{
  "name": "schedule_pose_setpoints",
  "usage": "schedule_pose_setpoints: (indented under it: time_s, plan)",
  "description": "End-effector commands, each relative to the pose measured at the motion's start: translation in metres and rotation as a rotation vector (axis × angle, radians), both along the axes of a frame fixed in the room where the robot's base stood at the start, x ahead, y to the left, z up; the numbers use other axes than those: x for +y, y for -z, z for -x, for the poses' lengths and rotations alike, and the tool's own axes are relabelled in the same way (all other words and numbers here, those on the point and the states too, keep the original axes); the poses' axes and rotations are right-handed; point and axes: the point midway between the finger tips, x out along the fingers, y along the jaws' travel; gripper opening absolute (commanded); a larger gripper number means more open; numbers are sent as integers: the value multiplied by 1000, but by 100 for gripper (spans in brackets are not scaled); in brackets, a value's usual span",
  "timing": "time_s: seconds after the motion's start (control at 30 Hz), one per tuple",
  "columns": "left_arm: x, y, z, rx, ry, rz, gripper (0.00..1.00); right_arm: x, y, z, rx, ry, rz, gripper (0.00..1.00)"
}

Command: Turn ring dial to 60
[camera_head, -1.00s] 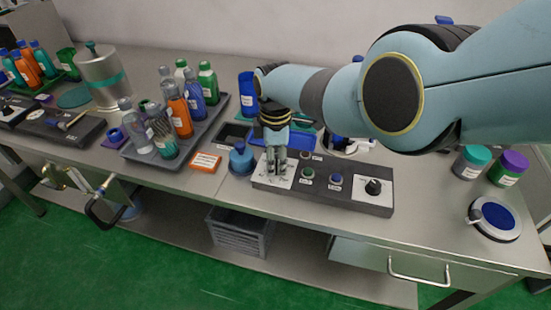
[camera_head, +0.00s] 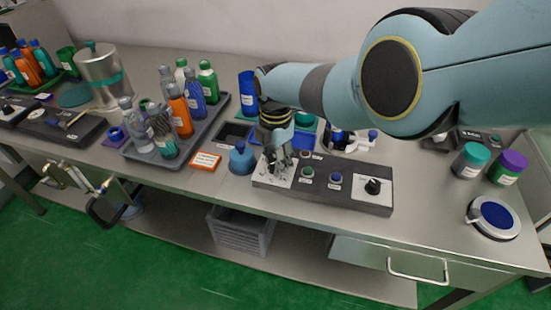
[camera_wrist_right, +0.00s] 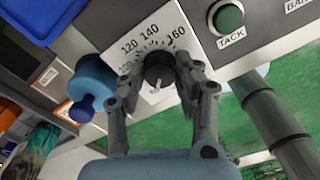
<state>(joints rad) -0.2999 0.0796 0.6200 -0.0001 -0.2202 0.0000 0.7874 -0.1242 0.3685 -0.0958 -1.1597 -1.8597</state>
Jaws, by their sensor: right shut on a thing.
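The ring dial is a dark round knob (camera_wrist_right: 158,74) on a white scale plate (camera_wrist_right: 148,32) in the right wrist view. In the head view my right gripper (camera_head: 277,172) comes down onto the left end of the control panel (camera_head: 320,194) and hides the dial. My left gripper is not in view.
On the panel, a green button (camera_head: 307,172), a blue button (camera_head: 336,178) and a black knob (camera_head: 373,186) sit to the right. A blue bottle (camera_head: 241,160) stands close to its left, by an orange label block (camera_head: 206,160). A tray of bottles (camera_head: 213,125) stands farther left.

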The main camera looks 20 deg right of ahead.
Motion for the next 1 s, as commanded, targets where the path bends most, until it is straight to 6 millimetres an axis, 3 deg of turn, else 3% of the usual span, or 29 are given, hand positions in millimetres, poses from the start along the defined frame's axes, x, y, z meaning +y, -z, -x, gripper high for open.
schedule_pose_setpoints:
  time_s: [0.47,0.5,0.67,1.0]
  plan:
    - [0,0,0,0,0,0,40,0,-1,-1,-3,-16,0,0]
    - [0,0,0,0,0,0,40,0,-1,-1,-3,-16,0,33]
    - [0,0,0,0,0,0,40,0,-1,-1,-2,-16,0,54]
    - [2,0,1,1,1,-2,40,0,-1,0,0,-15,0,55]
